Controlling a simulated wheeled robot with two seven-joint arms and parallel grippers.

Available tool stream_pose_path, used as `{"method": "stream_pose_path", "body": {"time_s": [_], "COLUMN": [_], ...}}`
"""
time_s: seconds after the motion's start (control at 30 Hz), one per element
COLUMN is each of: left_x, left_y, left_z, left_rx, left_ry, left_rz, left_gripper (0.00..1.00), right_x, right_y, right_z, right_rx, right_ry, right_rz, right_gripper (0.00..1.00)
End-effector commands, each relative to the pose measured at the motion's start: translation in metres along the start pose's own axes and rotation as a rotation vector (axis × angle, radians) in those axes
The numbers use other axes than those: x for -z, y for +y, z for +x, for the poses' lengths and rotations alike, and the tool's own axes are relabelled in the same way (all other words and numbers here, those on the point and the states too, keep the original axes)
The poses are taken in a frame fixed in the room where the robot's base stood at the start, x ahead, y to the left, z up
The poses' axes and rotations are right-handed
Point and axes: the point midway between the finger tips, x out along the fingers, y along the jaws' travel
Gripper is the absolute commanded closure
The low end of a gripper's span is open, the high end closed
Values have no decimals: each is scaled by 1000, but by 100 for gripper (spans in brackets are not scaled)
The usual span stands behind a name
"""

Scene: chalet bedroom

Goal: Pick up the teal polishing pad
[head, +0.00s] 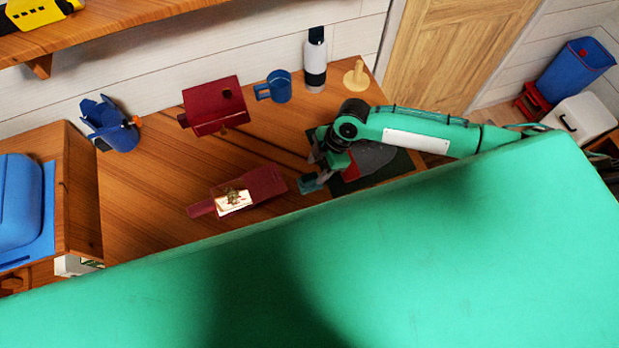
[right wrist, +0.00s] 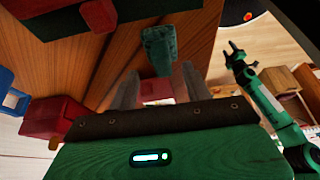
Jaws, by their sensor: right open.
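The teal polishing pad (head: 311,185) lies near the front edge of the wooden table, next to a dark mat. In the right wrist view the pad (right wrist: 157,50) is ahead of the fingers, roughly between their lines and apart from them. My right gripper (head: 316,166) is open and empty, close to the pad in the head view; its two fingers (right wrist: 160,88) show apart in the right wrist view. My left gripper (right wrist: 233,53) shows small at the right of the right wrist view; its jaw state is unclear.
On the table (head: 150,195) stand a dark red box (head: 214,107), a blue mug (head: 280,86), a black-and-white bottle (head: 315,62) and a wooden stand (head: 356,77). A dark red board (head: 262,184) lies left of the pad. The dark mat (head: 405,164) lies under my right arm.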

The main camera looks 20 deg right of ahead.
Motion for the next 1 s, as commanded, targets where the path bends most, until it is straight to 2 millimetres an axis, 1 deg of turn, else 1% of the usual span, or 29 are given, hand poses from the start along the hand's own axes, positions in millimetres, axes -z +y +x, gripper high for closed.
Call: {"method": "stream_pose_path", "body": {"time_s": [0.07,0.23,0.3,0.4,0.5,0.7,0.77,0.8,0.93,0.97,1.0], "left_x": [1,2,2,2,2,2,2,2,2,2,2], "left_y": [0,1,1,1,1,1,1,1,1,1,1], "left_z": [-7,-24,-25,-27,-27,-26,-26,-26,-26,-26,-26], "left_rx": [0,-1,-1,-1,-1,-1,-1,-1,-1,-1,-1], "left_ry": [0,-1,0,0,0,0,0,0,0,0,0], "left_rz": [0,0,0,0,0,0,0,0,0,0,0], "left_gripper": [49,49,49,49,49,49,49,49,49,49,49], "right_x": [3,9,8,7,7,6,6,6,6,6,6], "right_y": [-1,-1,-1,-1,-1,-1,-1,-1,-1,-1,-1], "right_z": [5,26,37,46,51,51,51,51,51,51,51], "right_rx": [3,3,2,2,1,1,1,1,0,0,0], "right_ry": [2,1,0,0,0,0,0,0,0,0,0], "right_rz": [1,2,1,1,0,0,0,0,0,0,0], "right_gripper": [51,51,51,51,51,51,63,71,96,98,99]}}
